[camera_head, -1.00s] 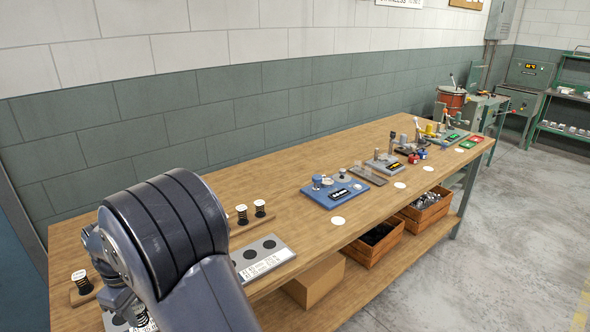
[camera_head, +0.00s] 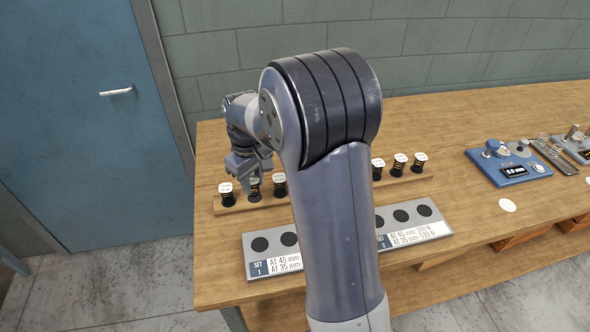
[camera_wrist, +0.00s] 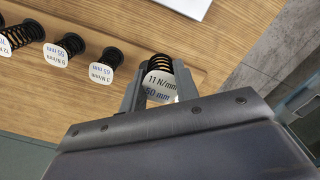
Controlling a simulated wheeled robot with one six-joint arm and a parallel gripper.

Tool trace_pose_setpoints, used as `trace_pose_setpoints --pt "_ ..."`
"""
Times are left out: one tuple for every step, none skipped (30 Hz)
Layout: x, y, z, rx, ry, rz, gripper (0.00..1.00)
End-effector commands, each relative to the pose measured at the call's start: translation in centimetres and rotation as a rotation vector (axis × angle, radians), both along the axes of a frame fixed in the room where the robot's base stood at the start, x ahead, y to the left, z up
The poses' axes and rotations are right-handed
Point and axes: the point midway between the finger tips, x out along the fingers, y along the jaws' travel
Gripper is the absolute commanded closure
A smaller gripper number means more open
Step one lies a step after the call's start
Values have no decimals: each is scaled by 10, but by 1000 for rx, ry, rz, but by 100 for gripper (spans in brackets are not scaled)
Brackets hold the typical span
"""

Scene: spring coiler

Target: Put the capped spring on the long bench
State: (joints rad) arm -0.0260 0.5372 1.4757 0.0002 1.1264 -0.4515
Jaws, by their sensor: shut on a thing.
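My gripper (camera_wrist: 160,92) is shut on a black coil spring with a white cap face (camera_wrist: 160,85), marked 11 N/mm 50 mm. In the head view my gripper (camera_head: 250,170) is low over the left part of a wooden rack. I cannot tell whether the held spring is lifted clear of the rack. Other capped springs stand there, including a left one (camera_head: 227,196) and one right of the gripper (camera_head: 279,185). The long bench (camera_head: 450,120) is a brown wooden top under the rack. My arm hides the middle of the rack.
Two grey plates, set 1 (camera_head: 258,268) and one marked 2 (camera_head: 400,239), lie along the bench's front edge. A blue gauge device (camera_head: 495,171) stands to the right. A blue door (camera_head: 90,140) is at the left. Bare wood lies behind the rack.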

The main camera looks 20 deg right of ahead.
Motion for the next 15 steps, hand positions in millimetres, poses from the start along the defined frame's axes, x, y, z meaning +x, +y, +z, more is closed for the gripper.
trace_pose_setpoints --pt "-1 0 -6 0 4 0 96" --pt "-1 0 -11 0 6 0 96" --pt "-2 0 -19 0 8 0 96" --pt "-2 0 -25 0 8 0 96" --pt "-1 0 -31 -1 8 0 96" --pt "-1 0 -39 -1 8 0 96" --pt "-1 0 -43 -1 8 0 96" --pt "-1 0 -48 0 7 0 96" --pt "-1 0 -53 0 7 0 96" --pt "-1 0 -56 0 4 0 96" --pt "0 0 -58 0 4 0 96" --pt "0 0 -61 0 4 0 96" --pt "-1 0 -64 0 4 0 96" --pt "-1 0 -68 0 4 0 96" --pt "-1 0 -74 0 7 0 96"
